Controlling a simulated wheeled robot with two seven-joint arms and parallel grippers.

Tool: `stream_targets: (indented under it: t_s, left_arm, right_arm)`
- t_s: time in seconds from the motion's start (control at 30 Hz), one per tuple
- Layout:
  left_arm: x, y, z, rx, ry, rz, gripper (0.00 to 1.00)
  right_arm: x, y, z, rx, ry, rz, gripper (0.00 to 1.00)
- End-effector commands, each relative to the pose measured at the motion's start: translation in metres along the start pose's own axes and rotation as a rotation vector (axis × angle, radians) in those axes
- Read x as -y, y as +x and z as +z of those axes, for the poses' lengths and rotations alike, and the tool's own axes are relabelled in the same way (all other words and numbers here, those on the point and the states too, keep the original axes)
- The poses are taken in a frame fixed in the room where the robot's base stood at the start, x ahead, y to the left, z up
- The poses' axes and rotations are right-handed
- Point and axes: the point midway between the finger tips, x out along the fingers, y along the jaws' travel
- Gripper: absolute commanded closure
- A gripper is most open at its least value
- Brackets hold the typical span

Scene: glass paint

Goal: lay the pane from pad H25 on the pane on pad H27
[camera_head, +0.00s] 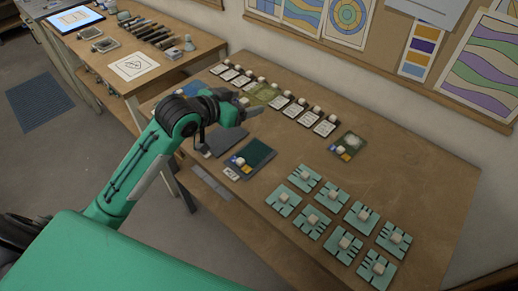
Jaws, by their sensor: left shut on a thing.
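My left gripper (248,108) reaches over the work table from the left. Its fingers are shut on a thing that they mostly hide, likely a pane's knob. A grey flat square (222,141) lies below the gripper. A dark teal square (254,154) with a white knob and small coloured tags lies to its right. An olive-green square (263,92) shows just behind the fingers. A dark square with a pale round patch (347,146) lies farther right. The pad labels are too small to read, so I cannot tell H25 from H27. My right gripper is out of view.
Several pale teal tiles (283,200) with white knobs fill the table's front right. A row of white cards (307,117) with knobs lies along the back. Tools and a tablet (75,18) lie on the side bench. The table's far right is bare.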

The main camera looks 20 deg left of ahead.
Motion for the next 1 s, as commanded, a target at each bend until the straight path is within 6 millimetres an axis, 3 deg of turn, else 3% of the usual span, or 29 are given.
stream_targets:
  t_s: [0.13, 0.23, 0.7, 1.0]
  left_arm:
    - [-0.007, 0.001, -0.001, -0.001, -0.003, -0.002, 0.59]
    - [-0.008, 0.006, 0.01, 0.003, -0.007, -0.001, 0.59]
    - [-0.008, 0.05, 0.118, 0.003, -0.007, -0.003, 0.59]
    - [-0.008, 0.063, 0.149, 0.001, -0.003, -0.003, 0.59]
  right_arm:
    - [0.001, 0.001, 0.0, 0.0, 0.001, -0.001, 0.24]
    - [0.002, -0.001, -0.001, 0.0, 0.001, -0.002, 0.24]
    - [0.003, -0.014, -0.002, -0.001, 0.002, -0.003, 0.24]
    - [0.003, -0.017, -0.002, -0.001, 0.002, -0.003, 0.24]
